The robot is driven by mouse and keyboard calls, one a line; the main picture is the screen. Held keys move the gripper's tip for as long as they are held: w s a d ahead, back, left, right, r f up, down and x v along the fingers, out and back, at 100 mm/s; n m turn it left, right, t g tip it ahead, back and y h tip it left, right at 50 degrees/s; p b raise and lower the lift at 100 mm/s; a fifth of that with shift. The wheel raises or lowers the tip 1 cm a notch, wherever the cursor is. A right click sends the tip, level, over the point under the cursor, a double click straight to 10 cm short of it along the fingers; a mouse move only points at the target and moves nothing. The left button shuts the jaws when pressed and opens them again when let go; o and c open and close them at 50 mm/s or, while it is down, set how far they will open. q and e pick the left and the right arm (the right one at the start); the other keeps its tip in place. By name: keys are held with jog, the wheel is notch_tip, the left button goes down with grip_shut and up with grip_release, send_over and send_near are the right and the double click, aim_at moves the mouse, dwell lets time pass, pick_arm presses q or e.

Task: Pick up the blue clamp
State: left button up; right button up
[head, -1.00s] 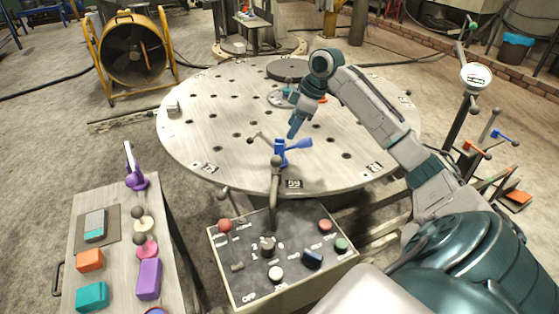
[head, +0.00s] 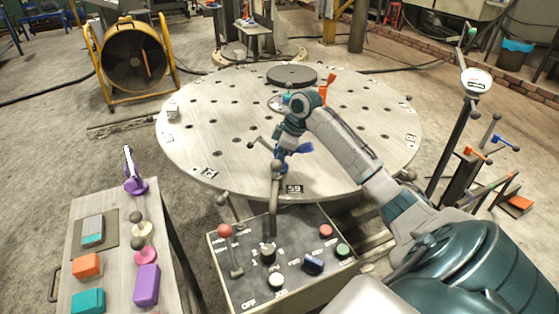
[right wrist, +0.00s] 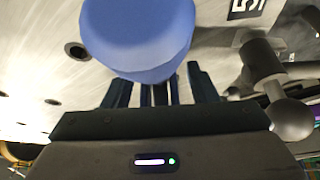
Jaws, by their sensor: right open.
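The blue clamp (head: 303,148) is at the near edge of the round perforated table (head: 225,115), above the control box. My right gripper (head: 281,152) is right at it and hides part of it in the head view. In the right wrist view a large rounded blue part of the clamp (right wrist: 140,35) is close to the camera and covers part of the view ahead of the fingers. My right gripper's fingers (right wrist: 160,88) are spread apart. Whether they touch the clamp cannot be told. My left gripper is not in view.
The control box (head: 240,285) with knobs and levers stands just in front of the table. An orange clamp (head: 328,88) and a dark disc (head: 291,75) are farther back on the table. A side bench (head: 115,280) with colored blocks is at left. A yellow fan (head: 135,58) stands behind.

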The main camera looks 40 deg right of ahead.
jog(key=shift+w+f, duration=0.1)
jog(key=shift+f, duration=0.2)
jog(key=c, duration=1.1)
jog(key=shift+r, duration=0.2)
